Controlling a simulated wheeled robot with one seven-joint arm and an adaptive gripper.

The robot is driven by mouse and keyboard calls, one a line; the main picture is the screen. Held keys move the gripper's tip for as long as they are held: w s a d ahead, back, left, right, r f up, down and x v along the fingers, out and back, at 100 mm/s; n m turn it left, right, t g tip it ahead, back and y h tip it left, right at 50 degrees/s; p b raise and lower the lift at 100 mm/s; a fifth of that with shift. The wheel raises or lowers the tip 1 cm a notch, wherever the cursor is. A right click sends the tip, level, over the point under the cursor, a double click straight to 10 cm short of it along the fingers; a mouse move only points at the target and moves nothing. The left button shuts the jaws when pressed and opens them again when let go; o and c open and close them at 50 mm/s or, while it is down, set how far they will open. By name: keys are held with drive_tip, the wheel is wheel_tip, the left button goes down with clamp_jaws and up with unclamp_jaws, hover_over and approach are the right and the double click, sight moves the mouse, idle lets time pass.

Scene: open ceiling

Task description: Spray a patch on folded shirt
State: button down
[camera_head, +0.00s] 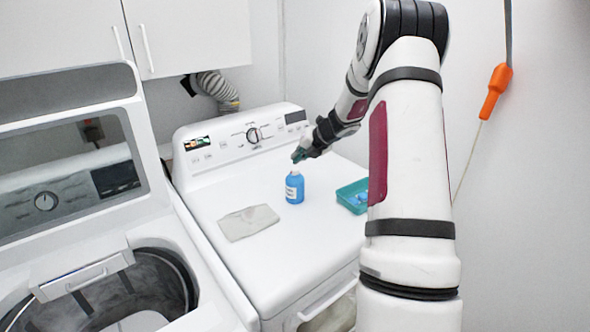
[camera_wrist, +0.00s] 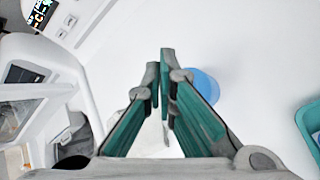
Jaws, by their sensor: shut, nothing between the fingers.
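A blue bottle (camera_head: 294,189) with a white label stands upright on top of the dryer. A light grey folded shirt (camera_head: 249,222) lies flat on the dryer, to the left of the bottle. The blue bottle (camera_wrist: 207,84) shows there partly behind the right finger. The shirt is mostly hidden in the wrist view.
The white dryer top (camera_head: 225,197) has free room around the shirt. A teal tray (camera_head: 345,203) with blue items stands right of the bottle, partly behind my arm. An open washer (camera_head: 95,275) stands at the left. The dryer's control panel (camera_head: 240,138) rises behind.

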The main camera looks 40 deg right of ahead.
drive_tip(key=shift+f, duration=0.15)
drive_tip(key=shift+f, duration=0.3)
idle(0.3)
drive_tip(key=shift+f+b, duration=0.35)
drive_tip(key=shift+f, duration=0.05)
idle(0.6)
drive_tip(key=shift+r, duration=0.15)
drive_tip(key=shift+r+p, duration=0.35)
drive_tip(key=shift+r, duration=0.4)
wheel_tip(320, 180, up, 6)
drive_tip(key=p, duration=0.1)
idle(0.5)
idle(0.7)
